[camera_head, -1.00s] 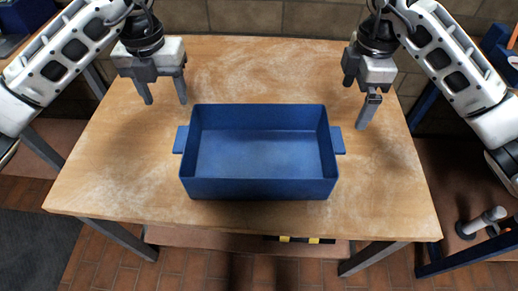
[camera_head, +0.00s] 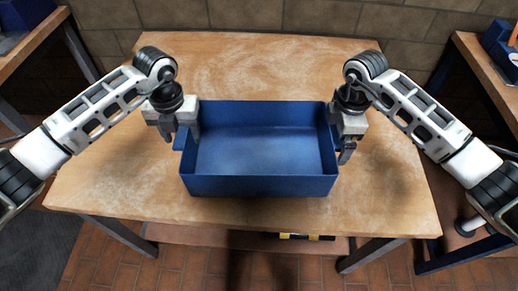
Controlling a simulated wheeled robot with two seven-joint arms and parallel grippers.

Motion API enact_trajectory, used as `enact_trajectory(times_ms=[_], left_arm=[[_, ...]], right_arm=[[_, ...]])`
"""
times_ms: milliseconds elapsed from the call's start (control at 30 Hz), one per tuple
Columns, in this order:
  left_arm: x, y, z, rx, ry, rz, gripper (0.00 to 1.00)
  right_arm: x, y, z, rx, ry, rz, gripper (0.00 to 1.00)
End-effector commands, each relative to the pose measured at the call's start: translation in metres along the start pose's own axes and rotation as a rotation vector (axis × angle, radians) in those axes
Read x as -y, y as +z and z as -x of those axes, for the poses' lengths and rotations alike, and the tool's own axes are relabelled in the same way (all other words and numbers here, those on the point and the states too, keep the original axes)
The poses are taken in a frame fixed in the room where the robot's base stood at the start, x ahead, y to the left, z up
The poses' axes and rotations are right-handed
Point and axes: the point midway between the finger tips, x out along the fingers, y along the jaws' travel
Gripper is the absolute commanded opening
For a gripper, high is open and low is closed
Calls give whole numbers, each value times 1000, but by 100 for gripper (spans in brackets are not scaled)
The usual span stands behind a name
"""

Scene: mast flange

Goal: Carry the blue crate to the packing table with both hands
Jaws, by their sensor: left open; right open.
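The blue crate (camera_head: 260,187) is an empty open-topped box standing on a wooden table (camera_head: 260,65). It has a tab handle on each short side. My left gripper (camera_head: 182,137) is open at the crate's left handle (camera_head: 179,143), partly covering it. My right gripper (camera_head: 343,150) is open at the right handle, which it mostly hides. I cannot tell whether the fingers of either gripper touch the handles.
The tabletop around the crate is clear. Another bench (camera_head: 490,75) with a blue item (camera_head: 503,42) stands at the right edge, and part of one shows at the upper left (camera_head: 40,45). A brick wall is behind the table.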

Motion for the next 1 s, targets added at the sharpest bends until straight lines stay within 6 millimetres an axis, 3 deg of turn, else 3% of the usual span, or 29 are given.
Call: enact_trajectory(times_ms=[200, 533, 567, 733, 800, 1000], left_arm=[[0, 0, -18, -1, 0, -1, 55], [0, 0, -20, 0, 0, -1, 55], [0, 0, -20, 0, 0, -1, 49], [0, 0, -20, 0, 0, -1, 2], [0, 0, -20, 0, 0, 0, 0], [0, 1, -19, 2, -1, 0, 0]], right_arm=[[0, 0, -18, -1, 0, 0, 98], [0, 0, -20, 0, 1, 0, 98], [0, 0, -20, 0, 1, 0, 93], [0, 0, -20, 0, 1, 0, 45], [0, 0, -20, 0, 1, 0, 29], [-1, 0, -19, -1, 2, 0, 29]])
